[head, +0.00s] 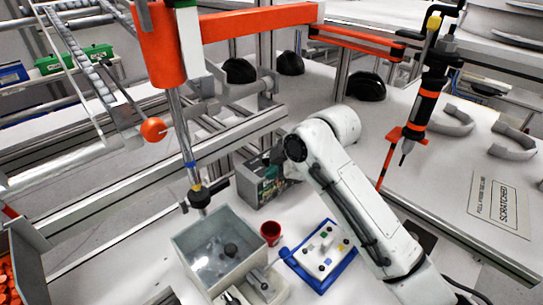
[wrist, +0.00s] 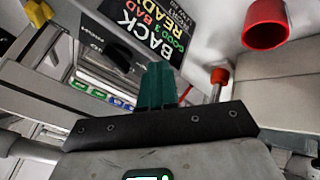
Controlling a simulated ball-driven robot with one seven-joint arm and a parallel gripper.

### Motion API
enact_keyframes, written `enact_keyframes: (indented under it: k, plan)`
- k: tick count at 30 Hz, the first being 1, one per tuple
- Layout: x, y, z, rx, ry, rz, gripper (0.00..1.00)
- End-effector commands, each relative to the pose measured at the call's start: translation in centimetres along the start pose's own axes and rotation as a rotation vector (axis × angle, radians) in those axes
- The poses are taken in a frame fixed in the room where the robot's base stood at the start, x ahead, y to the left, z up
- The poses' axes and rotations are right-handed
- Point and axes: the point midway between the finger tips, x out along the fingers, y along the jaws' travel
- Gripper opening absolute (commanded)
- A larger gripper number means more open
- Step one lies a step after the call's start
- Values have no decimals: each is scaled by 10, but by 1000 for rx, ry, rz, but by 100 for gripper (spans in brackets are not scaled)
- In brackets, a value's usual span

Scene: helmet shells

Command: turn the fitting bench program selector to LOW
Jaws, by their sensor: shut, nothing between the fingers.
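My gripper (head: 272,162) is at a grey box with a dark green-lit front (head: 262,188), behind the red cup in the head view. In the wrist view my dark green fingers (wrist: 157,72) are shut together with nothing between them. Just beyond them is a black panel with GOOD, BAD, BACK and READY lettering (wrist: 152,30). A dark rounded knob-like part (wrist: 118,55) shows left of the fingers; it may be the program selector, but its pointer and position marks cannot be read. The fingers partly cover the panel, and I cannot tell whether they touch anything.
A red cup (head: 270,232) stands below the box and also shows in the wrist view (wrist: 265,25). A clear-topped grey case (head: 218,250) and a blue tray with small parts (head: 320,258) are near. A screwdriver (head: 425,100) hangs at right. An orange arm (head: 255,20) spans above.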

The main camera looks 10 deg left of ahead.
Motion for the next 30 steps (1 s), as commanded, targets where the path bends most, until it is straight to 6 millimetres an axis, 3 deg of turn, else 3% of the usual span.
enact_keyframes:
  k: [3,9,30]
  plan:
    - [2,17,-1,-1,-2,5,0]
    - [10,30,-1,-2,-1,4,0]
    - [20,38,-6,19,-11,16,0]
